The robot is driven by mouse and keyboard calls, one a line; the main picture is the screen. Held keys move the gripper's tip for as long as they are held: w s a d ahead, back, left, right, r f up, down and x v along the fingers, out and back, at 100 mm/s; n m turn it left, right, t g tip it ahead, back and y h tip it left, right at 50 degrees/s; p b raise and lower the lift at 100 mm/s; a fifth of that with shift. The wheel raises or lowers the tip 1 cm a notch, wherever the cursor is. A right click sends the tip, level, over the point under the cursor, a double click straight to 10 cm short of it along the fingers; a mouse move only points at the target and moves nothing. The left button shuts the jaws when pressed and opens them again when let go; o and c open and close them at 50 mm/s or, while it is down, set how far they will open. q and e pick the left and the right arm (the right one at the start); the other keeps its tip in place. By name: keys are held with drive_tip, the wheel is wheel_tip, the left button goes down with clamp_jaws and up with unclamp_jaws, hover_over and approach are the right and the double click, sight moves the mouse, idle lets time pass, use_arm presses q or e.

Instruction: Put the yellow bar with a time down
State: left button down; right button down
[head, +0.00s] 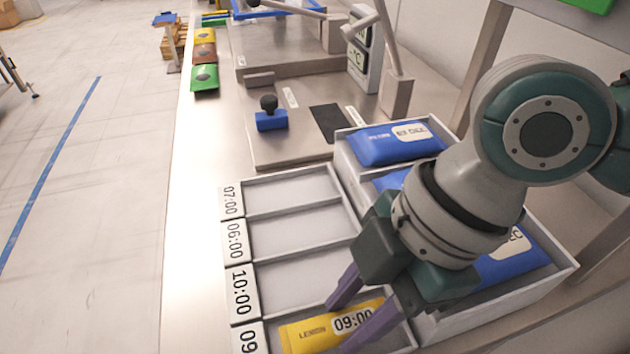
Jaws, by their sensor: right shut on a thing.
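The yellow bar (303,337) has the word LEMON and a white label reading 09:00. It lies in or just over the nearest compartment of the grey tray (312,204), beside a tag (249,340) whose visible part reads 09. I cannot tell whether it touches the compartment floor. My right gripper (341,327) is shut on the yellow bar, with one purple finger on each side of it. The compartments tagged 07:00 (231,201), 06:00 (237,241) and 10:00 (242,292) are empty. My left gripper is not in view.
A grey bin (342,160) with blue packs (386,145) stands to the right, partly hidden by my right arm. A blue stamp (271,120) with a black knob stands behind the tray. Green, brown and yellow packs (204,77) lie at the table's far left edge.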

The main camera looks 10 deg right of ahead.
drive_tip(key=shift+f, duration=0.85)
drive_tip(key=c, duration=1)
unclamp_jaws()
drive_tip(key=shift+f, duration=0.2)
drive_tip(key=shift+o, duration=1.1)
drive_tip(key=shift+r, duration=0.1)
drive_tip(key=shift+r, duration=0.2)
drive_tip(key=p+v, duration=0.1)
drive_tip(key=v, duration=1)
drive_tip(key=shift+d+r+p, duration=0.25)
drive_tip(key=shift+r+p, duration=0.1)
